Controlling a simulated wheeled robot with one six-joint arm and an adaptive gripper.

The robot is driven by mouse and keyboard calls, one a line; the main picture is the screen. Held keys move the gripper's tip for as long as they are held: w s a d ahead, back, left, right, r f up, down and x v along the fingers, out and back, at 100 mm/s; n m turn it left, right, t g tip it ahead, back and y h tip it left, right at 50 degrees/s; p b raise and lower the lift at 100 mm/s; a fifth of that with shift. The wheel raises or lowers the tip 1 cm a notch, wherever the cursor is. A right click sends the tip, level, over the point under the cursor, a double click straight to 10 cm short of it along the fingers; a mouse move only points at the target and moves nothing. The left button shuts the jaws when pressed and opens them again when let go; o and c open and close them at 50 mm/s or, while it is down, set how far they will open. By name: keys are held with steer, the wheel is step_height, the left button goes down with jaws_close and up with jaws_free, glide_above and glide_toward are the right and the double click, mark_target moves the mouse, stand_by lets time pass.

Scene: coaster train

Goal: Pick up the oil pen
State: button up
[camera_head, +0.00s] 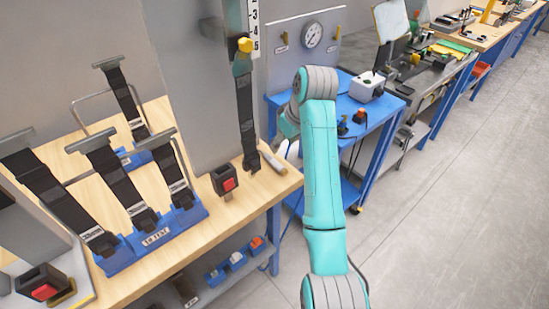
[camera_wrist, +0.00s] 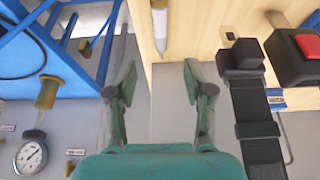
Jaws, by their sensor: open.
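The likely oil pen is a slim pale cylinder (camera_head: 273,161) lying near the right edge of the wooden bench, beside a black strap. In the wrist view a pale pen with a tan upper end (camera_wrist: 159,28) lies on the wood at the top centre, its tapered tip pointing down toward my gripper. My gripper (camera_wrist: 158,82) is open and empty, with one green finger on each side of the pen's line. The pen lies beyond the fingertips, not between them. In the head view my arm stands right of the bench end, and the fingers cannot be made out clearly.
A black buckle with a red button (camera_head: 224,179) and a hanging black strap (camera_head: 245,115) are close to the pen. A blue rack (camera_head: 160,235) holds several straps at left. A blue cart (camera_head: 375,110) and a round gauge (camera_head: 312,35) stand behind my arm.

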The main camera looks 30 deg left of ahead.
glide_above(275, 161)
steer(key=d, duration=0.1)
steer(key=f, duration=0.4)
steer(key=shift+s+d+f, duration=0.2)
steer(key=shift+s+f, duration=0.1)
steer(key=shift+f, duration=0.1)
steer(key=shift+d+x, duration=0.2)
steer(key=shift+x, duration=1.1)
steer(key=shift+d+x, duration=0.2)
steer(key=shift+x, duration=1.15)
steer(key=shift+s+f, duration=0.2)
steer(key=shift+f, duration=0.1)
jaws_close()
